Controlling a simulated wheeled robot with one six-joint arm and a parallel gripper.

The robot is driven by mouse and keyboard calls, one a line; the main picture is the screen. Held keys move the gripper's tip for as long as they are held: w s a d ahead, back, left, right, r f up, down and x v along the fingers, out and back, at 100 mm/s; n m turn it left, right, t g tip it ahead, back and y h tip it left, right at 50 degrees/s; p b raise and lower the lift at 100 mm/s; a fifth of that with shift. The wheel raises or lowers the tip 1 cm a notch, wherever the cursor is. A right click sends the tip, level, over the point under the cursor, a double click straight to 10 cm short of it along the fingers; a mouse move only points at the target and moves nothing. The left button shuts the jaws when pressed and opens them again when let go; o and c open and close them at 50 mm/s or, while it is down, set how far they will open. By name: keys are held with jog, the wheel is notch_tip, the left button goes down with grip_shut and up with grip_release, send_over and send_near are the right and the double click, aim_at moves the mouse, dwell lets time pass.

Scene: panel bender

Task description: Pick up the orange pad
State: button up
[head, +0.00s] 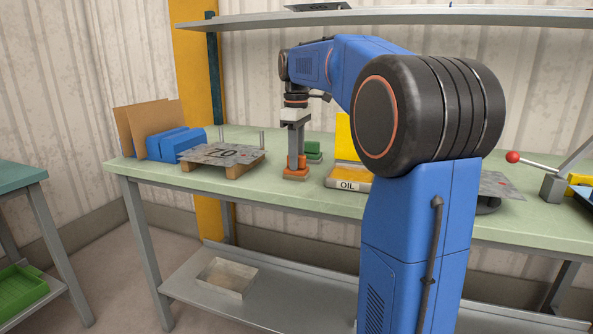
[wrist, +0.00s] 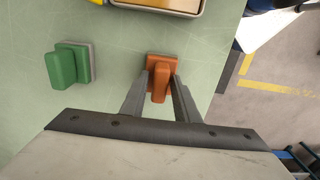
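The orange pad (head: 297,172) stands on the green workbench, near its front edge. It has a flat base and a raised grip. My gripper (head: 297,155) points down over it. In the wrist view the orange pad (wrist: 160,78) shows between the two fingertips (wrist: 159,82), with a finger on each side of its grip. The pad's base appears to rest on the bench.
A green pad (head: 313,150) stands behind the orange one; it is at the left in the wrist view (wrist: 68,66). A yellow tray labelled OIL (head: 347,183) is close on the right. Sheet metal on a pallet (head: 222,153) lies to the left. A shelf (head: 390,18) hangs above.

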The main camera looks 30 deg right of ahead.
grip_shut()
notch_tip(320, 180, up, 10)
dwell(0.5)
jog(key=shift+c, duration=1.9)
grip_release()
grip_shut()
